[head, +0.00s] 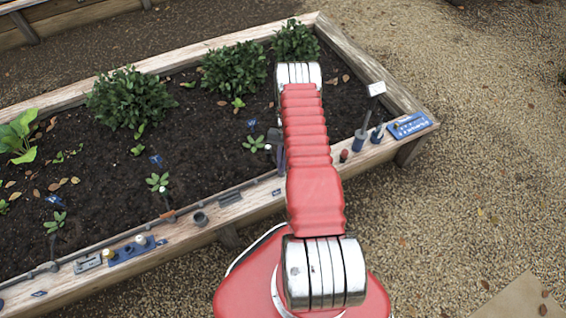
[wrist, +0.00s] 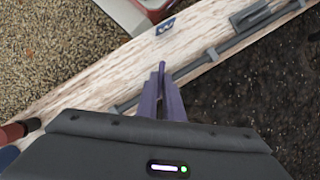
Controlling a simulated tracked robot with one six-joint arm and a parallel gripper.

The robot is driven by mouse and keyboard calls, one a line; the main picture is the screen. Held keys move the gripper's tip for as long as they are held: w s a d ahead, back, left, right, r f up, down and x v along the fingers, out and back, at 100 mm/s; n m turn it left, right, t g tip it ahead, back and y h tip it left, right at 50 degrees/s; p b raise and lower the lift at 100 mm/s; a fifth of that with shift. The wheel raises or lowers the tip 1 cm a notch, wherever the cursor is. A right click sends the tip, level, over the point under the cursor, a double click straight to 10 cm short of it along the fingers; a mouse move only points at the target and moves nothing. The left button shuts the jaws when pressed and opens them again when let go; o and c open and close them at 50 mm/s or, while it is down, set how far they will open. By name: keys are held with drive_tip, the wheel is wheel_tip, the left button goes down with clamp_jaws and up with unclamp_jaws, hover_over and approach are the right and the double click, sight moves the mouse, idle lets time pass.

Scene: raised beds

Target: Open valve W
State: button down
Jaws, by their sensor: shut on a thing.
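A small blue label with a white W (wrist: 165,27) lies on the pale wooden rail in the wrist view. A grey pipe (wrist: 205,62) runs along the rail beside it. My gripper (wrist: 162,80) is over the pipe, near the label, with its purple-grey fingers close together around a thin upright piece, which looks like the handle of valve W (wrist: 162,67). Its lower part and the valve body are hidden by the fingers, so I cannot tell its angle. In the head view my gripper (head: 277,150) is at the bed's front rail, partly behind my red arm.
A plate with knobs (head: 131,250) is at the left. Plants (head: 234,70) grow in the bed. Gravel in front is clear.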

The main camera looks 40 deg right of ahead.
drive_tip(key=n, duration=0.3)
drive_tip(key=a+n+g+h, duration=0.1)
drive_tip(key=shift+s+f+n, duration=0.2)
drive_tip(key=shift+f+n, duration=0.05)
drive_tip(key=shift+n, duration=0.05)
drive_tip(key=shift+n+g+h, duration=0.5)
drive_tip(key=shift+n+h, duration=0.1)
drive_tip(key=shift+n, duration=0.9)
drive_tip(key=c, duration=2.2)
unclamp_jaws()
drive_tip(key=shift+o, duration=1.4)
drive_tip(key=shift+d+r, duration=0.1)
drive_tip(key=shift+w, duration=0.15)
drive_tip(key=shift+d, duration=0.1)
